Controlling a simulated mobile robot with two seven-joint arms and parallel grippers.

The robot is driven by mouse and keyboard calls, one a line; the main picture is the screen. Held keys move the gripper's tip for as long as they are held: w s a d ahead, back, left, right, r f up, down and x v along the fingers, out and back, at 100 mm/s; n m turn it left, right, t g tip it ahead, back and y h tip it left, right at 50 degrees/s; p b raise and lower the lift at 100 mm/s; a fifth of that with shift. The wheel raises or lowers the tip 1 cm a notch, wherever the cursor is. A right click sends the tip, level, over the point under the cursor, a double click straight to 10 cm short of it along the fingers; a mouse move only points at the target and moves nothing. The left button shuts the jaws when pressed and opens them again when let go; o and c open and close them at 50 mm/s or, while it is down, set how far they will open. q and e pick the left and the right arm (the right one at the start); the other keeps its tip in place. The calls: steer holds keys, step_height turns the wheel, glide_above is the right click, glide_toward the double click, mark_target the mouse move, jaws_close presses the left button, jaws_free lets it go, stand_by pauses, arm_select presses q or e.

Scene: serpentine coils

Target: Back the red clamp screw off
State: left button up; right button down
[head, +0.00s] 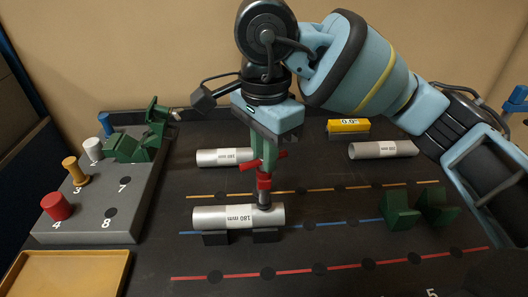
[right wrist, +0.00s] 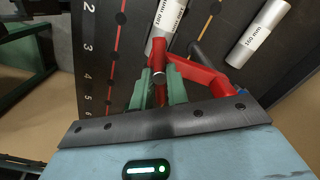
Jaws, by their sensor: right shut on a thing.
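The red clamp screw (head: 264,180) stands upright over the 180 mm silver tube (head: 238,217), with a grey shaft below it reaching down to the tube's right part. My right gripper (head: 265,155) points down from above, its green fingers shut on the red part. In the right wrist view the red clamp screw (right wrist: 160,70) shows between the green fingers (right wrist: 160,88), with a red arm and a dark rod reaching to the right. The fingers hide part of it. Whether the shaft's tip presses on the tube cannot be told. My left gripper is not in view.
The tube lies on black supports (head: 215,239). Other tubes lie behind at left (head: 222,157) and right (head: 383,149). Green blocks (head: 400,208) stand at right. A grey numbered block (head: 88,225) with coloured pegs and a tan tray (head: 65,272) are at left.

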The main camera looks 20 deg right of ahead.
steer(key=shift+n, duration=1.6)
steer(key=c, duration=1.4)
jaws_free()
steer(key=shift+o, duration=0.2)
steer(key=shift+r, duration=0.1)
steer(key=shift+r+p, duration=0.35)
steer(key=shift+r, duration=3.45)
